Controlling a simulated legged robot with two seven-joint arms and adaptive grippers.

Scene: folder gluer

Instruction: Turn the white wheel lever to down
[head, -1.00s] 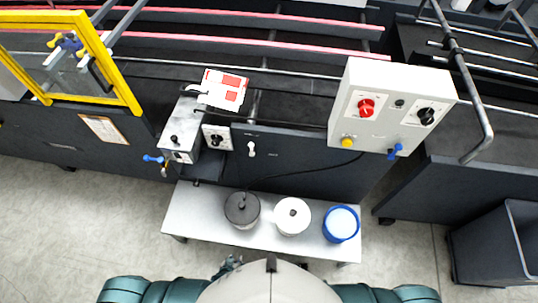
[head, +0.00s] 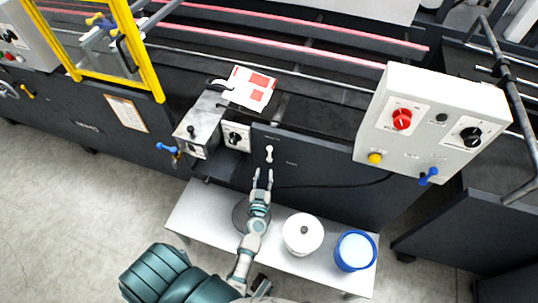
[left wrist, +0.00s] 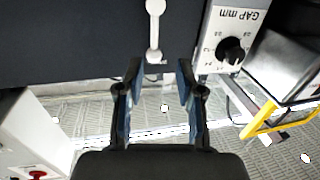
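The white lever (head: 269,154) is small, with rounded ends, and sits on the dark front panel of the machine. It stands roughly in line with the panel's up-down direction. In the left wrist view the white lever (left wrist: 155,27) is at the top centre, just beyond the fingertips. My left gripper (head: 263,177) is open and empty, close below the lever in the head view. Its two fingers (left wrist: 159,72) are apart in the left wrist view, with a gap between them and the lever. My right gripper is not in view.
A GAP mm dial (head: 236,136) is beside the lever, next to a metal box (head: 200,125). A control box (head: 428,120) with a red knob stands at right. Below, a pale bench (head: 190,217) holds a white pot (head: 303,233) and a blue-rimmed bucket (head: 355,251).

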